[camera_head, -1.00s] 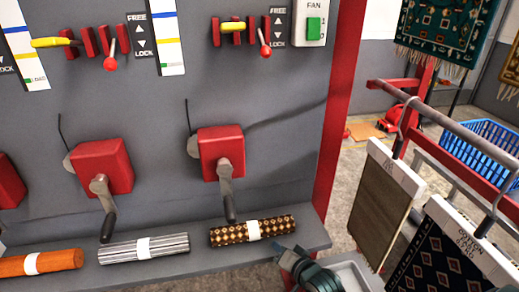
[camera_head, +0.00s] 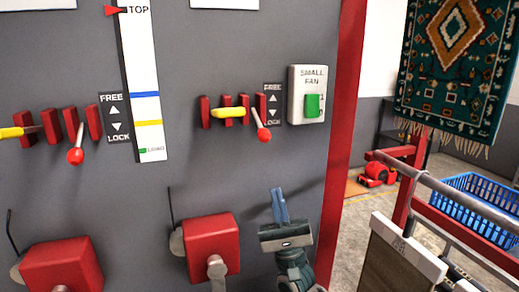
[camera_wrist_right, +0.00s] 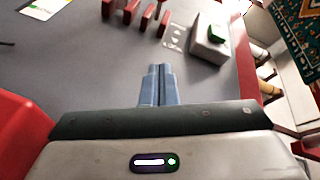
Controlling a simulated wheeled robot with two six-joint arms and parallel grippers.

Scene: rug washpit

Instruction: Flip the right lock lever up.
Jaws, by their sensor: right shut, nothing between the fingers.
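The right lock lever (camera_head: 263,134) has a red ball knob on a pale stem. It hangs down at the right end of the red brackets (camera_head: 229,110), beside the lower half of the FREE/LOCK label (camera_head: 273,107). My right gripper (camera_head: 279,192) points up in front of the grey panel, below the lever and slightly right of it, apart from it. Its blue fingers are together and empty; they also show in the right wrist view (camera_wrist_right: 157,68). There, the brackets (camera_wrist_right: 135,12) are at the top, and the knob cannot be made out. My left gripper is not in view.
A fan box (camera_head: 308,95) with a green switch sits right of the label. A yellow handle (camera_head: 229,112) crosses the brackets. A red winch box (camera_head: 211,247) is below, left of my gripper. A red post (camera_head: 342,130) edges the panel.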

